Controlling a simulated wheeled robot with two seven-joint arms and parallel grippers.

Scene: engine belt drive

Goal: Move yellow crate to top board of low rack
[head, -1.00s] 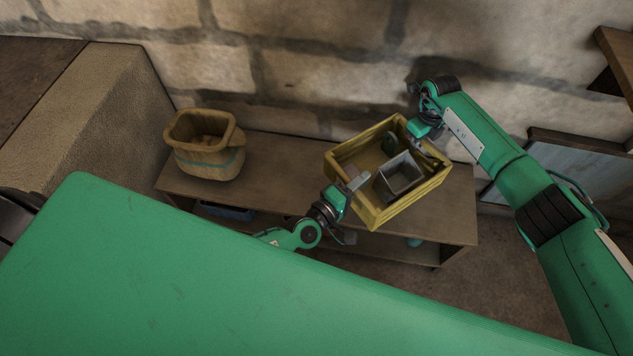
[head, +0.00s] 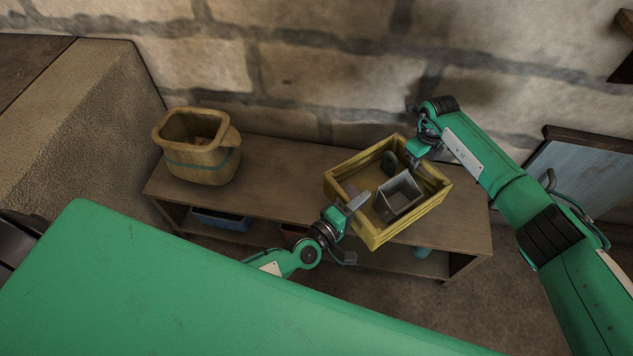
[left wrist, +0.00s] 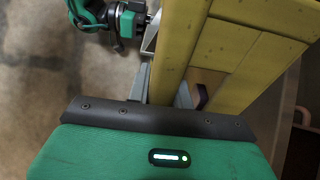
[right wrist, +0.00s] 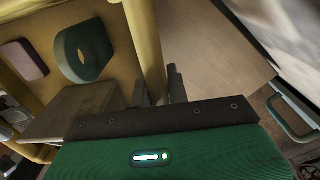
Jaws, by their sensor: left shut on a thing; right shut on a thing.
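The yellow crate (head: 376,233) is held between my two grippers over the right part of the low rack's top board (head: 285,178). It holds a grey open box (head: 400,197), a dark green ring-like part (head: 389,161) and a small pinkish block (right wrist: 26,60). My left gripper (head: 354,204) is shut on the crate's near left wall, which also shows in the left wrist view (left wrist: 240,50). My right gripper (head: 418,160) is shut on its far right wall, also seen in the right wrist view (right wrist: 147,45). I cannot tell whether the crate's underside touches the board.
A tan basket (head: 203,160) with a teal stripe stands on the left of the top board. A blue container (head: 221,219) sits on the shelf below. A stone wall (head: 300,80) rises behind. The board's middle is clear. A bluish panel (head: 585,175) leans at right.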

